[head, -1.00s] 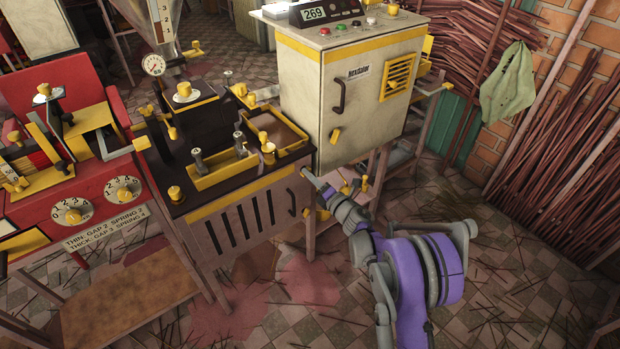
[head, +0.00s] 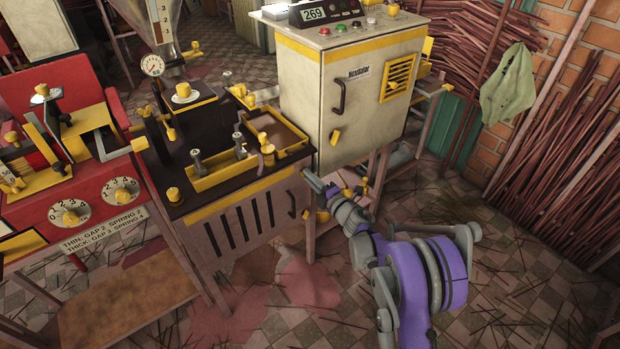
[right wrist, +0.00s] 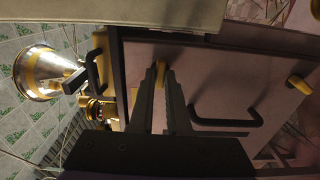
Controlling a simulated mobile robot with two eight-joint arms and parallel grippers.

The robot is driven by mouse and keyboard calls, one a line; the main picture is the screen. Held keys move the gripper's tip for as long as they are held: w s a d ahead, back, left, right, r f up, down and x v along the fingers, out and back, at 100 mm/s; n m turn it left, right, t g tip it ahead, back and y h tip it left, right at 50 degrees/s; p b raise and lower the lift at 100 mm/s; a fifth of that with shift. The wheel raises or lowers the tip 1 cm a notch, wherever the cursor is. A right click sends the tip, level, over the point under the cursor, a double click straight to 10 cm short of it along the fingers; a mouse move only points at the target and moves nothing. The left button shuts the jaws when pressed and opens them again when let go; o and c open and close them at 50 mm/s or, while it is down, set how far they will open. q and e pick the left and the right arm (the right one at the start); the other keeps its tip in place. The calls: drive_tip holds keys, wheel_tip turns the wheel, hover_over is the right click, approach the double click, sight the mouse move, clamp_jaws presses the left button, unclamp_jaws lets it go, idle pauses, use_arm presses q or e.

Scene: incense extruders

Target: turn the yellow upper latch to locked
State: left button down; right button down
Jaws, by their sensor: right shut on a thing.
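The yellow upper latch (right wrist: 161,76) is on the front door of the dark, yellow-trimmed machine (head: 240,222). My right gripper (head: 307,176) reaches this door near its top right corner. In the right wrist view its two fingers are closed on the latch, one on either side, and only part of the latch shows between them. In the head view the gripper hides the latch. I cannot tell the latch's exact angle. A second yellow latch (right wrist: 299,84) is further along the same door, past a black handle (right wrist: 226,118). My left gripper is not in view.
A cream cabinet (head: 340,95) with a display and buttons stands close behind and right of the gripper. A red machine (head: 100,195) with dials is at the left. Incense sticks lean against the brick wall at right. The floor in front has scattered sticks and a reddish stain.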

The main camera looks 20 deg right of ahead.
drive_tip(key=c, duration=0.9)
unclamp_jaws()
drive_tip(key=p+v, duration=0.1)
drive_tip(key=v, duration=0.9)
drive_tip(key=shift+s+d, duration=0.15)
drive_tip(key=shift+s, duration=0.25)
drive_tip(key=shift+r, duration=0.1)
